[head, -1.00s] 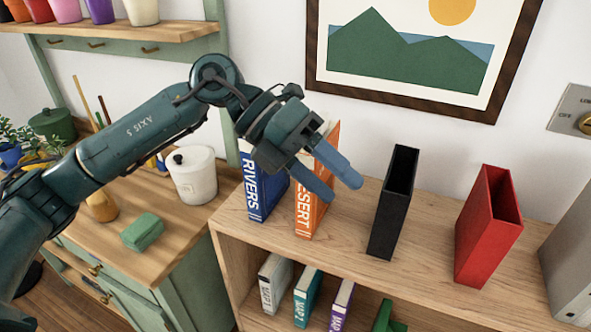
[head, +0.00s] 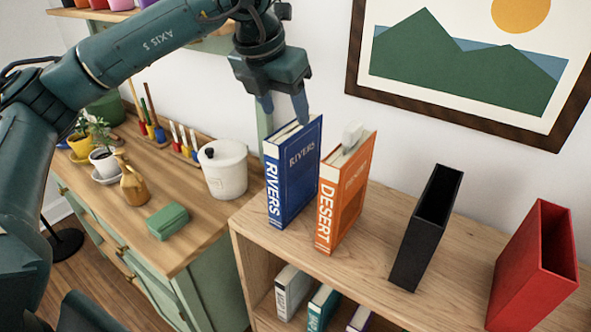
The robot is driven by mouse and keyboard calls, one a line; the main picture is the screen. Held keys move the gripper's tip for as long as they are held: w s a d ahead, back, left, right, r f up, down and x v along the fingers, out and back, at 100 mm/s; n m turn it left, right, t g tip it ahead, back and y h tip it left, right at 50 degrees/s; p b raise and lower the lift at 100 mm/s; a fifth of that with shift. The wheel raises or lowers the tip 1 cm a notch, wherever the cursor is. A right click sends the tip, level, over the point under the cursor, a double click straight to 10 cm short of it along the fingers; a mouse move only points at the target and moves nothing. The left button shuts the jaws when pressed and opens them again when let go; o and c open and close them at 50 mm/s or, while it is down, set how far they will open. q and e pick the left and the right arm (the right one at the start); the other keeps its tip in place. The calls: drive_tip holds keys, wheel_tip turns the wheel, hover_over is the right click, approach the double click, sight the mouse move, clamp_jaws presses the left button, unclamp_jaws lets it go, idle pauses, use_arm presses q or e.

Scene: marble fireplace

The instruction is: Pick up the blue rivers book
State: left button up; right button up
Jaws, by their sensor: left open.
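The blue rivers book (head: 297,172) stands upright on the wooden shelf top, its spine and cover facing me. My left gripper (head: 286,112) is open and points down at the book's top edge. One finger appears left of the top edge and the other near its right end. I cannot tell whether the fingers touch the book. Nothing is held. My right gripper is not in view.
An orange desert book (head: 345,193) stands close to the right of the blue one. A black holder (head: 424,228) and a red holder (head: 533,268) stand further right. A white lidded canister (head: 224,172) is on the wooden counter to the left.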

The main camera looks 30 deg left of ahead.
sight(295, 127)
use_arm(q)
drive_tip(key=shift+w+d+p+x, duration=0.1)
drive_tip(key=shift+p+x, duration=0.25)
drive_tip(key=shift+x, duration=1.2)
drive_tip(key=shift+w+d+p+x, duration=0.15)
drive_tip(key=shift+p+x, duration=0.15)
drive_tip(key=shift+x, duration=1.3)
drive_tip(key=shift+r, duration=0.1)
drive_tip(key=shift+c, duration=0.2)
clamp_jaws()
drive_tip(key=shift+r, duration=0.15)
